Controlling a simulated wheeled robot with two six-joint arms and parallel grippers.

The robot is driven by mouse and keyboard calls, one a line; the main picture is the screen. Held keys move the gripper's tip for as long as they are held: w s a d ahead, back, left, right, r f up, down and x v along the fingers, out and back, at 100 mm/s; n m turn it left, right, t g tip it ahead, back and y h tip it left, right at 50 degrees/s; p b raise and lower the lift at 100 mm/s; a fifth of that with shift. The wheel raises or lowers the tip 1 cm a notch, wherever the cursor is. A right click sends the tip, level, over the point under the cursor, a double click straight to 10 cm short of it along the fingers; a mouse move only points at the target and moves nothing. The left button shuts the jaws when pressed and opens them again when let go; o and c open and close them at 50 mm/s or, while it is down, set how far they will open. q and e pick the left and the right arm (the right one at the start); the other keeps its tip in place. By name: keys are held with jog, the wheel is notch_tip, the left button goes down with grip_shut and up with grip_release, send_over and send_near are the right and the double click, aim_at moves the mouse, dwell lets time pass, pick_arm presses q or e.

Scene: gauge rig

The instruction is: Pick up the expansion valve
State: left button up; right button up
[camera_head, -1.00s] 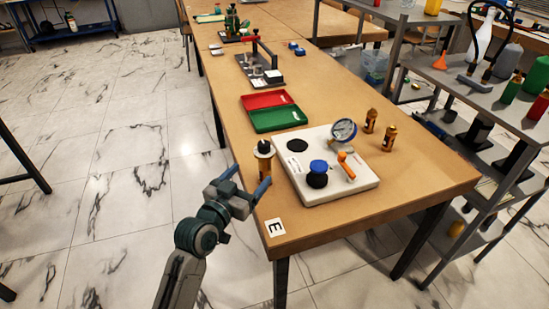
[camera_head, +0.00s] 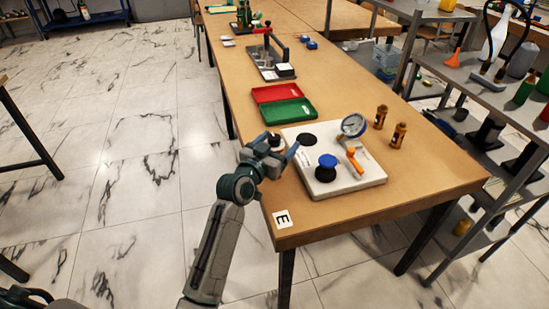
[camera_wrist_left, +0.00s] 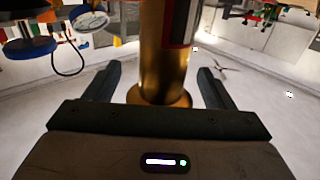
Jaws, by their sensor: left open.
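The expansion valve, as I take it, is an upright brass cylinder with a dark top, at the table's left edge. In the head view my left gripper (camera_head: 279,146) hides most of it, and only its dark top (camera_head: 276,139) shows. In the left wrist view the brass body (camera_wrist_left: 163,75) stands between the two fingers of my left gripper (camera_wrist_left: 160,85), with a gap on each side. The gripper is open and not closed on it. My right gripper is not in view.
A white rig plate (camera_head: 350,182) with a gauge (camera_head: 353,125), blue knob (camera_head: 327,161) and orange lever (camera_head: 354,156) lies just right of the gripper. Green (camera_head: 288,112) and red (camera_head: 276,93) trays lie behind. The table's front is clear.

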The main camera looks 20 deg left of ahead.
pick_arm(q)
jog(key=shift+c, duration=0.5)
jog(key=c, duration=1.1)
jog(key=shift+c, duration=0.2)
jog(key=shift+r, duration=0.2)
